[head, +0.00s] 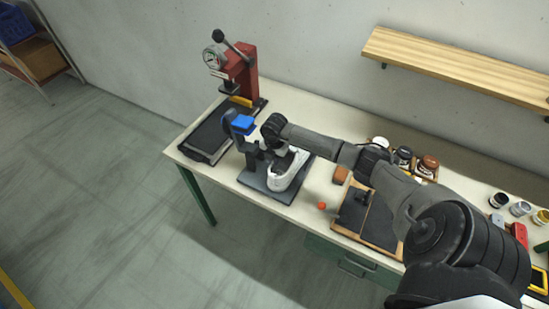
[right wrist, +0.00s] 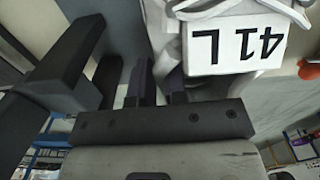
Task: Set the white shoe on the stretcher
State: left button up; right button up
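The white shoe (head: 288,171) is at the stretcher, over its dark base plate (head: 256,182); whether it bears on the plate is hard to tell. The stretcher has a dark upright with a blue top (head: 242,124), just left of the shoe. My right gripper (head: 268,152) is at the shoe's upper end, beside that upright. In the right wrist view its fingers (right wrist: 160,90) are close together, with a pale edge of the shoe (right wrist: 165,50) between their tips. The shoe's "41L" label (right wrist: 235,45) and laces show there. My left gripper is out of view.
A red press (head: 243,72) with a gauge and a dark mat (head: 208,138) stand at the table's left end. An orange ball (head: 321,205) lies right of the base plate. A dark-topped board (head: 370,222) and several jars (head: 404,156) are farther right. A wooden shelf (head: 455,68) is on the wall.

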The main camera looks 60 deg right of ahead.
jog(key=o, duration=0.5)
jog(key=shift+c, duration=0.2)
notch_tip(320, 180, up, 14)
dwell(0.4)
